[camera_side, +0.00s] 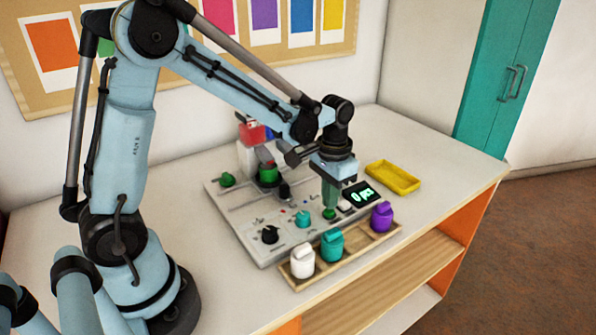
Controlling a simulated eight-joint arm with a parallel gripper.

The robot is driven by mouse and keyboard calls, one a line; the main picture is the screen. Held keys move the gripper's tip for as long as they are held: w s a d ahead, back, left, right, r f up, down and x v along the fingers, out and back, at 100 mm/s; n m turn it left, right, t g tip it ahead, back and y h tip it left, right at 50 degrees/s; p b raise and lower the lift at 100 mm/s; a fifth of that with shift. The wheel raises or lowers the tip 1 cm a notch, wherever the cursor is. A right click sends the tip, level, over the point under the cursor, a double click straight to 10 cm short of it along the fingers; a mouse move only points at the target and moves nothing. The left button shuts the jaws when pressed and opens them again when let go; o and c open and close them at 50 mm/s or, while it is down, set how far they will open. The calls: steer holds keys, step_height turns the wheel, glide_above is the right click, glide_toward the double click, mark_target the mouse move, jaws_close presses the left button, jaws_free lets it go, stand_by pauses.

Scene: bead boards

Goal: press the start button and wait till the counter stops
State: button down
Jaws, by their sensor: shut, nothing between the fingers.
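A light grey bead board (248,243) lies on the worktop, with knobs, small lights and buttons on it. The counter (362,194) is a black display at its right end and reads "0 pcs" in green. My gripper (330,208) points straight down over the board's front right part, with its fingers shut and empty. A green button (329,214) shows right at the fingertips; I cannot tell whether they touch it. A white button (345,206) sits just right of the fingers, partly hidden. No label naming the start button is readable.
A wooden tray (352,252) with white (302,261), teal (332,245) and purple (381,216) jars stands along the board's front. A yellow tray (393,178) lies behind the counter. Black (270,235) and teal (303,219) knobs stand left of my gripper. The worktop's right end is clear.

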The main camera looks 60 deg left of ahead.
mark_target(327, 212)
steer(key=shift+f, duration=0.75)
steer(key=shift+r, duration=3.5)
steer(key=s+d+r+t, duration=0.1)
steer(key=s+r+t, duration=0.2)
steer(key=s+t, duration=0.4)
steer(key=shift+s+d+r, duration=0.35)
steer(key=shift+s+d, duration=0.05)
steer(key=shift+s, duration=1.25)
stand_by(0.9)
